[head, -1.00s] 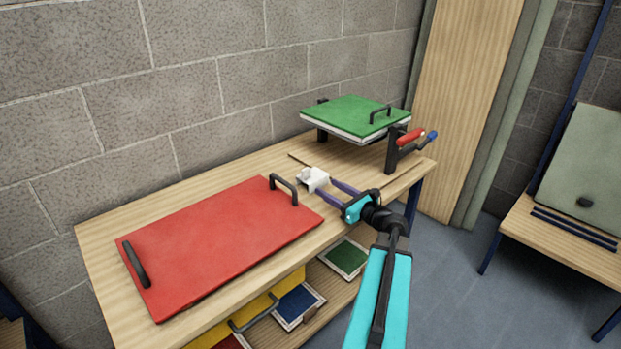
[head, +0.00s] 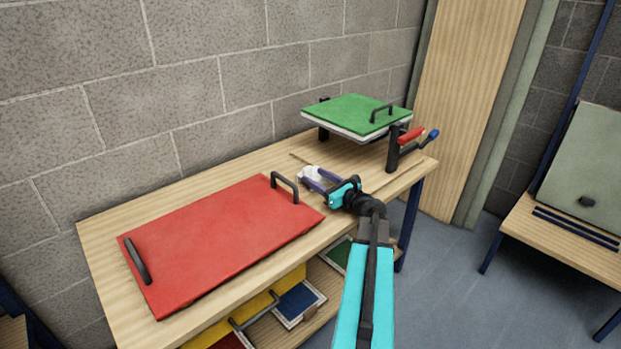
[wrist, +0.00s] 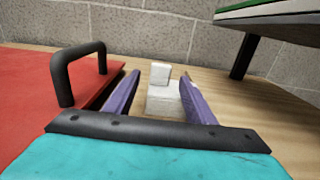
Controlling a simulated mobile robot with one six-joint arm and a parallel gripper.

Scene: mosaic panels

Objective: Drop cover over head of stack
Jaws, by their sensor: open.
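A small white block with a raised knob (head: 307,173) rests on the wooden table, right of the red panel. It also shows in the wrist view (wrist: 163,98). My gripper (head: 313,178) is open and low over the table, with its two purple fingers to either side of the block. The block shows between the fingers in the wrist view (wrist: 158,88); I cannot tell whether they touch it. At the table's far end, a green panel with a black handle (head: 350,113) lies on a pale layer, raised on black posts (head: 393,150). Fingers partly hide the block in the head view.
A flat red panel with two black handles (head: 215,245) covers the table's near left part. Its handle (wrist: 75,75) stands close to my left finger. Red and blue clamp handles (head: 411,135) stick out by the green panel. A shelf below holds coloured tiles (head: 298,300).

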